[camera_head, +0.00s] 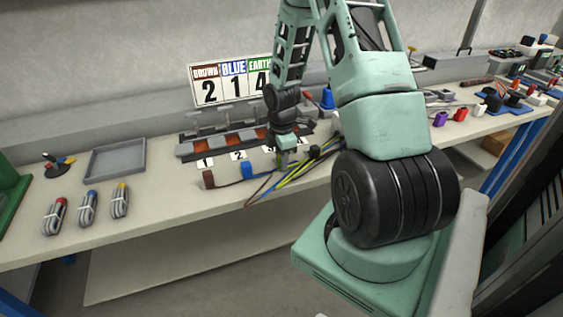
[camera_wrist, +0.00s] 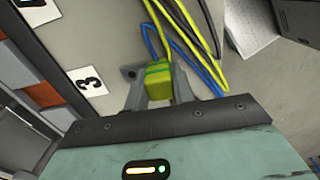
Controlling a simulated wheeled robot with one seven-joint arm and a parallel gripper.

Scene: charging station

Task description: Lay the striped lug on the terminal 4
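The striped lug (camera_wrist: 158,80), a yellow-green block on a yellow-green cable, sits between the fingers of my gripper (camera_wrist: 160,92) in the wrist view, and both fingers appear to touch its sides. In the head view my gripper (camera_head: 283,150) points down at the bench near the front of the terminal block, right of the number labels. The terminal block (camera_head: 187,152) has orange-brown sections and also shows at the left in the wrist view (camera_wrist: 38,92). Label 3 (camera_wrist: 88,83) lies left of the lug. I cannot make out terminal 4, which my arm seems to hide.
A brown lug (camera_head: 208,179) and a blue lug (camera_head: 246,170) lie on the bench before the block. A board (camera_head: 231,83) reads brown 2, blue 1, and a 4 under earth. A grey tray (camera_head: 117,160) and several cable bundles (camera_head: 87,208) are at left. Loose cables (camera_head: 290,175) lie right.

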